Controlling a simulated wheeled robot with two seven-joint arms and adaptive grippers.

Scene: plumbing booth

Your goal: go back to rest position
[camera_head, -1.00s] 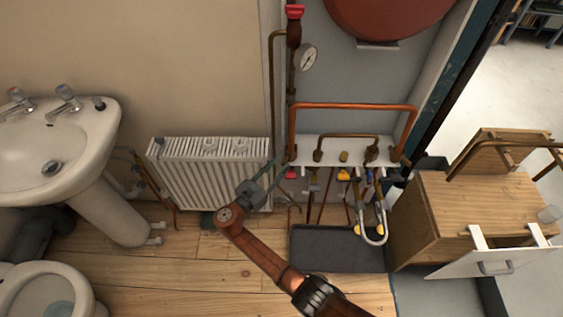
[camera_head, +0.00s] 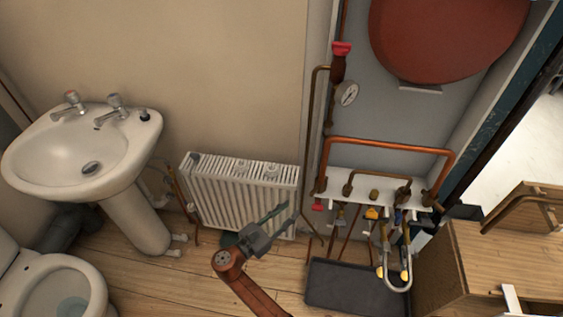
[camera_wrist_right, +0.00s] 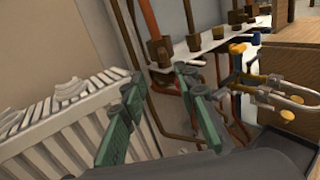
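My right gripper (camera_head: 287,212) is in front of the lower right corner of the white radiator. Its two green-grey fingers stand apart with nothing between them. The right wrist view also shows the empty gap between the fingers (camera_wrist_right: 160,100). The brown link of my right arm reaches up from the bottom edge of the head view. My left gripper is in neither view.
The radiator (camera_head: 240,192) is close behind the gripper. Copper pipes (camera_head: 390,146) and a dark tray (camera_head: 350,288) lie to the right, a wooden cabinet (camera_head: 505,265) further right. A sink (camera_head: 45,150) and toilet (camera_head: 75,275) are at left. Wooden floor (camera_head: 180,285) is bare between.

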